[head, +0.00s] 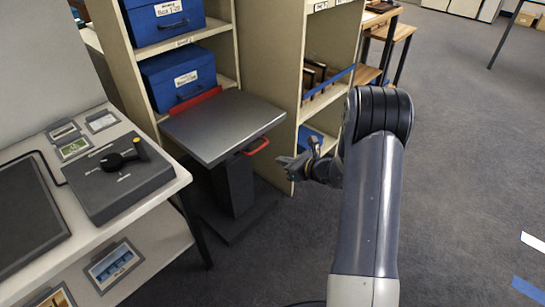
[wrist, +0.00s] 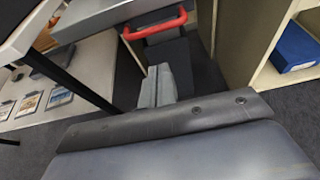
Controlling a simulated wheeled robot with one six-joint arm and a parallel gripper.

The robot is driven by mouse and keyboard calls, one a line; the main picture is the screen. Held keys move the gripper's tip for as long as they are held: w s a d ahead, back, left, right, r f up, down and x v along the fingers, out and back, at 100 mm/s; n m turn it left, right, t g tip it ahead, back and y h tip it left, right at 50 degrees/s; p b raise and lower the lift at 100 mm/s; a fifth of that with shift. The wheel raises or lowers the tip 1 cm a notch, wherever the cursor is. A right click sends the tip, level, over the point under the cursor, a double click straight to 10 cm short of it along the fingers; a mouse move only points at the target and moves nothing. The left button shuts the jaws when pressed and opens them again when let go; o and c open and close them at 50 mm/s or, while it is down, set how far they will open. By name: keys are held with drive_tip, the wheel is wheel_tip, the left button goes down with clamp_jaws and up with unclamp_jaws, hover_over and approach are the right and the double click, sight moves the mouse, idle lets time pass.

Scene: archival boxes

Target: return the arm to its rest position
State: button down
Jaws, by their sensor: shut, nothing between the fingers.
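My arm reaches up through the right half of the head view and bends at a black joint. My gripper (head: 287,166) is to the left of that joint, in front of the shelf unit and to the right of the dark lift stand. It is shut and empty. In the wrist view its grey fingers (wrist: 157,85) are together, with the red handle (wrist: 155,23) beyond them. Part of my arm fills the bottom of that view.
The lift stand's flat top (head: 224,124) is empty, with a red handle at its right. Blue boxes (head: 179,78) sit on the shelves (head: 273,75). A white table (head: 98,229) with a dark device (head: 117,176) stands left. Carpet (head: 455,150) at right is clear.

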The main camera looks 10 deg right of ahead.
drive_tip(key=p+v, duration=0.1)
drive_tip(key=v, duration=0.4)
drive_tip(key=shift+s+d+r, duration=0.15)
drive_tip(key=shift+s, duration=0.1)
drive_tip(key=r+b+x, duration=0.1)
drive_tip(key=x, duration=1.2)
drive_tip(key=shift+w+a+r+b, duration=0.3)
drive_tip(key=shift+w+b, duration=0.05)
drive_tip(key=shift+w, duration=0.05)
